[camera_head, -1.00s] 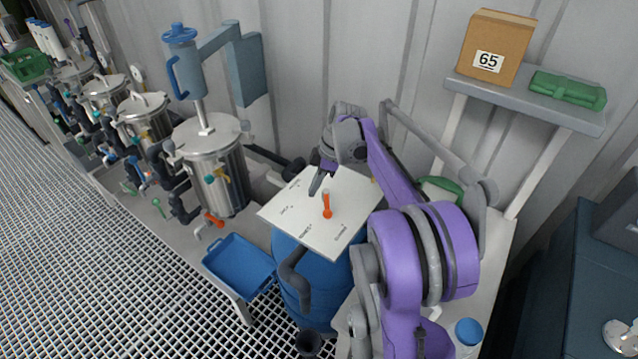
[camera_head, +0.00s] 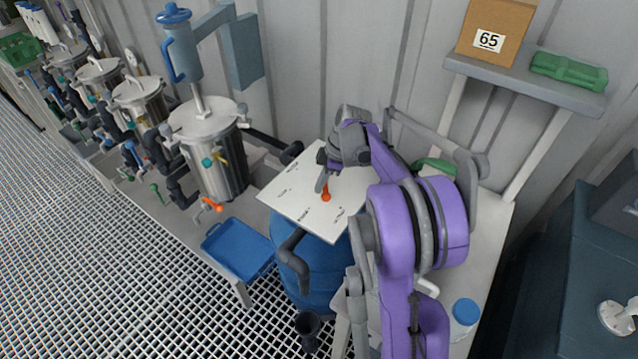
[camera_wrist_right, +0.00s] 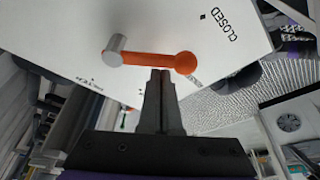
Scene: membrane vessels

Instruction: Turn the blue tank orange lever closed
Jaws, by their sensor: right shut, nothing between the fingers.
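The blue tank (camera_head: 325,285) stands at the centre under a white square panel (camera_head: 285,192) with printed labels. The orange lever (camera_head: 326,193) sits on the panel. In the right wrist view the lever (camera_wrist_right: 158,60) runs from a grey pivot to a round orange knob, and the word CLOSED shows on the panel beyond the knob. My right gripper (camera_head: 320,188) is over the panel, its fingers shut and empty, right beside the lever. In the right wrist view its fingertips (camera_wrist_right: 161,74) are at the lever's side near the knob; whether they touch I cannot tell. My left gripper is not in view.
A blue tray (camera_head: 240,250) and a steel vessel (camera_head: 212,155) with a smaller orange-handled valve stand to the left. A shelf (camera_head: 520,80) at the upper right holds a box marked 65 (camera_head: 495,30) and a green case (camera_head: 568,70). A corrugated wall is behind.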

